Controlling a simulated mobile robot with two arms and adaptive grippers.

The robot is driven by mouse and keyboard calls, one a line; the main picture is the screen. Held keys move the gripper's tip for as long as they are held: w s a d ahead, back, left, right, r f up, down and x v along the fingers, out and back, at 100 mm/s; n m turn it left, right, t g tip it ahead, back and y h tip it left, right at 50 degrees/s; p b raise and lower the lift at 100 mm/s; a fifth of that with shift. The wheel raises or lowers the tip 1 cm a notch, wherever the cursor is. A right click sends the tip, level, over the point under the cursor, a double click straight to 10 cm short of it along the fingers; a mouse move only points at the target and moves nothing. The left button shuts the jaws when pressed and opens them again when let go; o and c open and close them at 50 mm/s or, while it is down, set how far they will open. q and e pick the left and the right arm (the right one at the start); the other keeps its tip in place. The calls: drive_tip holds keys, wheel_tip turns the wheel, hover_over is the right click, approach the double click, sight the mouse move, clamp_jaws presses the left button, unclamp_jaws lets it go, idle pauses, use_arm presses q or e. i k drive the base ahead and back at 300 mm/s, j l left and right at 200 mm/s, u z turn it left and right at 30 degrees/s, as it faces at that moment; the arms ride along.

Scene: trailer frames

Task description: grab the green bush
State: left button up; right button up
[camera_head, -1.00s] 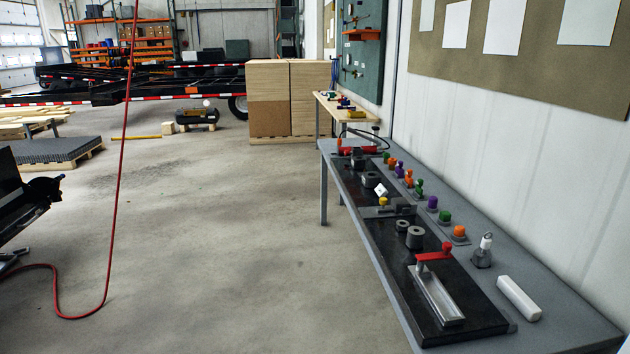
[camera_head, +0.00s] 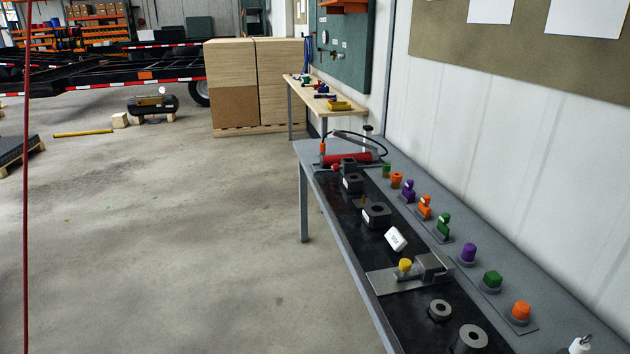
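Three green pieces stand in the row of coloured parts along the wall side of the grey workbench (camera_head: 315,178). A small green cylinder (camera_head: 386,170) is at the far end of the row. A green stepped piece (camera_head: 443,224) is near the middle. A green block-like piece (camera_head: 492,279) sits on a grey base nearer to me, between a purple and an orange one. I cannot tell from the view which one is the bush. Neither of my grippers is in view.
A yellow-topped metal fixture (camera_head: 405,266), grey rings (camera_head: 473,338) and a red hand pump (camera_head: 348,159) stand on the bench. The floor (camera_head: 180,240) left of the bench is clear.

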sight(386, 168)
drive_tip(key=i+j+z, duration=0.15)
drive_tip(key=i+z, duration=0.15)
drive_tip(key=i+j+z, duration=0.3)
drive_tip(key=i, duration=0.2)
drive_tip(key=i+z, duration=0.1)
drive_tip(key=z, duration=0.6)
drive_tip(key=i+j+z, duration=0.2)
drive_tip(key=j+z, duration=0.25)
drive_tip(key=j, duration=0.15)
drive_tip(key=i+j+z, duration=0.1)
drive_tip(key=j+z, duration=0.35)
drive_tip(key=j, duration=0.2)
drive_tip(key=j+z, duration=0.4)
drive_tip(key=j, duration=0.3)
